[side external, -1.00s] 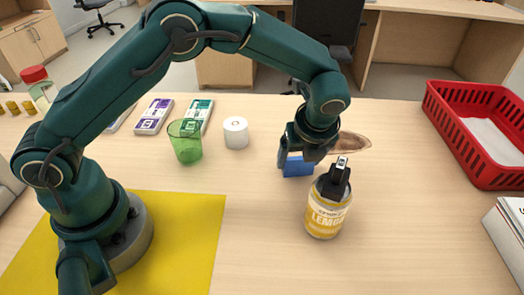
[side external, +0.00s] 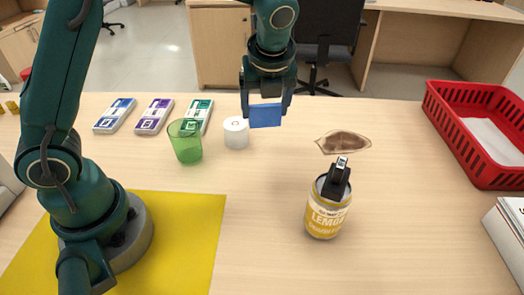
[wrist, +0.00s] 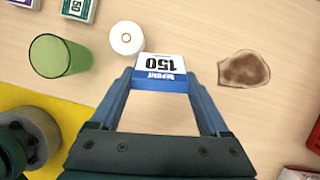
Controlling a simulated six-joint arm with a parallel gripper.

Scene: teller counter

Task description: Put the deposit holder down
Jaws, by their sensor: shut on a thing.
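The deposit holder (side external: 265,116) is a small blue block in the side view. In the wrist view it shows a white top face reading "150" and a blue edge with upside-down lettering that looks like "DEPOSIT" (wrist: 161,70). My gripper (side external: 266,112) is shut on it, with one finger on each side. It appears to be held up off the counter, to the right of a white roll (side external: 236,132). Its underside is hidden.
Blue (side external: 115,115), purple (side external: 154,116) and green (side external: 198,114) numbered holders lie at the back left. The middle front is clear.

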